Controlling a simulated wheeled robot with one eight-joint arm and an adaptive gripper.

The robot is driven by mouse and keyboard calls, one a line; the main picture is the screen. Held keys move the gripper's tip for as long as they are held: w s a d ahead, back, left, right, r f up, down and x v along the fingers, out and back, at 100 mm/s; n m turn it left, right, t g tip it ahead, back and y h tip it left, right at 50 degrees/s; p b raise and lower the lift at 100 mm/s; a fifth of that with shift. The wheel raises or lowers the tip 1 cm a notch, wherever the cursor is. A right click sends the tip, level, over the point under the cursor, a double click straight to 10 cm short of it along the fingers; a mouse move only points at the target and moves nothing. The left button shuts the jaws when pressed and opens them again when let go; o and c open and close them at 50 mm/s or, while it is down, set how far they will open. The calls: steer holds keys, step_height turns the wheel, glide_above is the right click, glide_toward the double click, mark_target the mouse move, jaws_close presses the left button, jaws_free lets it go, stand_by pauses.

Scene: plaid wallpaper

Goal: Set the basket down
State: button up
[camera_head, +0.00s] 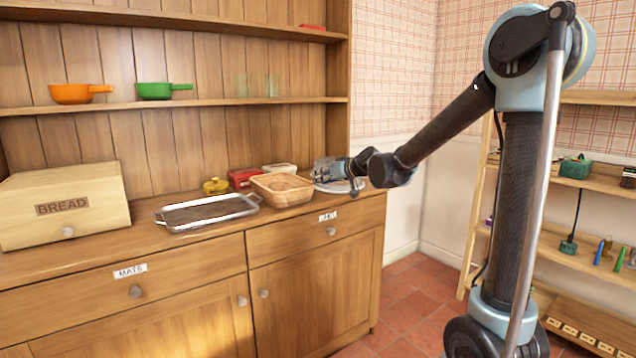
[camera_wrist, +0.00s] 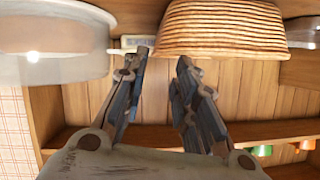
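The woven basket (camera_head: 282,191) stands upright on the wooden counter, near its right end. It also shows in the wrist view (camera_wrist: 222,30), where the picture is upside down. My gripper (camera_head: 334,172) is just to the right of the basket in the head view. In the wrist view its two fingers (camera_wrist: 162,56) are spread, with the cabinet's wood visible between them. The fingertips are close to the basket's side, and no grip on it shows. Whether a finger touches it I cannot tell.
A pale round vessel (camera_wrist: 50,45) is beside my gripper. A metal tray (camera_head: 206,214) lies left of the basket. A red container (camera_head: 243,177), a yellow pot (camera_head: 215,186) and a pale dish (camera_head: 279,168) stand behind. A bread box (camera_head: 62,205) is at far left.

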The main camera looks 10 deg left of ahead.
steer(key=shift+s+d+r, duration=0.2)
steer(key=shift+s+d, duration=0.05)
steer(key=shift+d, duration=0.05)
steer(key=s+d+f+m+g+h, duration=0.1)
steer(key=s+d, duration=0.2)
steer(key=d, duration=0.4)
steer(key=s+d+f+h, duration=0.2)
steer(key=s+d, duration=0.1)
steer(key=d, duration=0.4)
steer(key=s+d+f+m+g+h, duration=0.1)
steer(key=s+d+f+m+h, duration=0.1)
steer(key=s+d+f, duration=0.3)
steer(key=s+d+f+m+g+h, duration=0.2)
steer(key=s+d+f, duration=0.4)
steer(key=s+d, duration=0.8)
steer(key=s+d+f+m+g+h, duration=0.1)
steer(key=s+d+f+m+h, duration=0.2)
steer(key=s+d, duration=0.7)
step_height(320, 180, down, 3)
steer(key=shift+d+r+h, duration=0.1)
steer(key=shift+d+h, duration=0.35)
steer(key=shift+h, duration=0.05)
steer(key=shift+o, duration=0.5)
steer(key=shift+s+d+f+g, duration=0.2)
steer(key=shift+s+d+g, duration=0.05)
steer(key=shift+s+g, duration=0.05)
